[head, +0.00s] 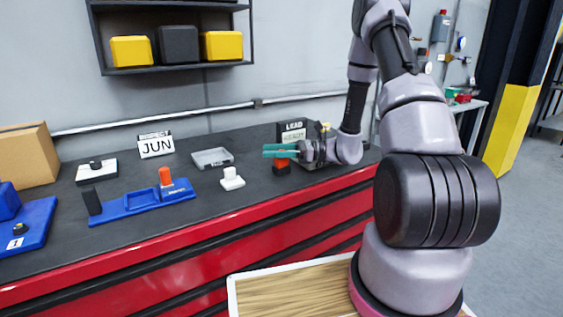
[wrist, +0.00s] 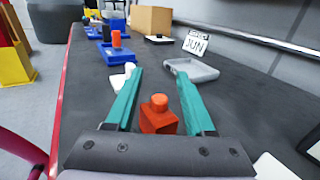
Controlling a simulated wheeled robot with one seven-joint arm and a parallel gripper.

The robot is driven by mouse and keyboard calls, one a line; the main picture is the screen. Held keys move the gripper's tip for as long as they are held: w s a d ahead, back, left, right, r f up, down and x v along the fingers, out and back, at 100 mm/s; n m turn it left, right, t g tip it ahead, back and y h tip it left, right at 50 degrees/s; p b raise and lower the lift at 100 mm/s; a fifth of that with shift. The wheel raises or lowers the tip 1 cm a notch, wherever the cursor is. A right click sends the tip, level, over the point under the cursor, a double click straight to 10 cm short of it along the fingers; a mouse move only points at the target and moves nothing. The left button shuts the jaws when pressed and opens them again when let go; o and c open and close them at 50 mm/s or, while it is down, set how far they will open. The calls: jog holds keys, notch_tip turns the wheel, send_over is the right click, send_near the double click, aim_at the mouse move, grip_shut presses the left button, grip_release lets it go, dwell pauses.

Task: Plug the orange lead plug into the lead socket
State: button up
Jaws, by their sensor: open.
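The orange plug (wrist: 158,121), a square block with a round knob on top, stands on the dark bench between my spread fingers in the wrist view. In the head view, the plug (head: 281,164) shows just below the teal fingers, its lower part dark. My gripper (head: 268,151) is open and points left across the bench. In the wrist view, my gripper (wrist: 159,80) shows a gap on both sides of the plug. A sign reading LEAD (head: 293,130) stands behind my gripper. The lead socket cannot be made out clearly; my wrist covers part of that area.
A white piece (head: 232,180) and a grey tray (head: 212,158) lie left of my gripper. A blue holder (head: 140,204) with an orange cylinder (head: 165,177), a JUN sign (head: 156,146) and a cardboard box (head: 25,155) are farther left. Bare bench lies between them.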

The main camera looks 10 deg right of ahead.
jog(key=shift+a, duration=0.1)
jog(key=shift+c, duration=0.3)
grip_shut()
jog(key=shift+r, duration=0.1)
